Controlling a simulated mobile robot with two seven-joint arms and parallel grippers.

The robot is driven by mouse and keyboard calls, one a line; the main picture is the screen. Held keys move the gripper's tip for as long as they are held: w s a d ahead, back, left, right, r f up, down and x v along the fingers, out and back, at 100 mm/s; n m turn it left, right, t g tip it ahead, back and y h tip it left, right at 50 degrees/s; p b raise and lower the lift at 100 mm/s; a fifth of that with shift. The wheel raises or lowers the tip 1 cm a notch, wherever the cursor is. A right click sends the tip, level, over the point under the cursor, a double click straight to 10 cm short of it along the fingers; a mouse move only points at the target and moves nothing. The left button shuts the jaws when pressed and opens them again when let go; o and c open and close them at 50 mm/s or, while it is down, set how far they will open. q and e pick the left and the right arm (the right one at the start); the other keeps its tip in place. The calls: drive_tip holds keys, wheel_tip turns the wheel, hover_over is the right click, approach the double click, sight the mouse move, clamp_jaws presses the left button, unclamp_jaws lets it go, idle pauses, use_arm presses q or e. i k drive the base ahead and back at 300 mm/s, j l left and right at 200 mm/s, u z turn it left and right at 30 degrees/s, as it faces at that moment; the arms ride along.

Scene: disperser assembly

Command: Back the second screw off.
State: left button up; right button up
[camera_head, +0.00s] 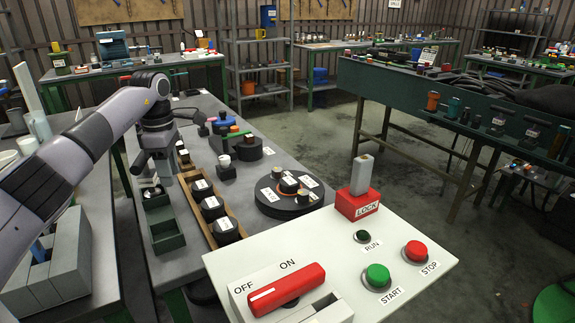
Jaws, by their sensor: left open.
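My left gripper (153,183) comes down from the left arm and points downward, open, at the far end of a green open tray (167,243). A small pale object (150,191) shows at its fingertips; I cannot tell whether it touches them. A round black disc assembly (282,211) lies on the bench to the right, with white labels and small metal-topped pieces (303,196) on it. I cannot tell which piece is the second screw. My right gripper is not in view.
A wooden rack (241,236) holds several labelled black parts beside the green tray. A white control panel (410,279) with a red switch (286,289), a green START button (377,275), a red STOP button (416,251) and a red LOCK block (357,204) fills the front.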

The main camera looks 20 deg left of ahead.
sight(278, 172)
drive_tip(key=i+l, duration=0.7)
drive_tip(key=l, duration=0.15)
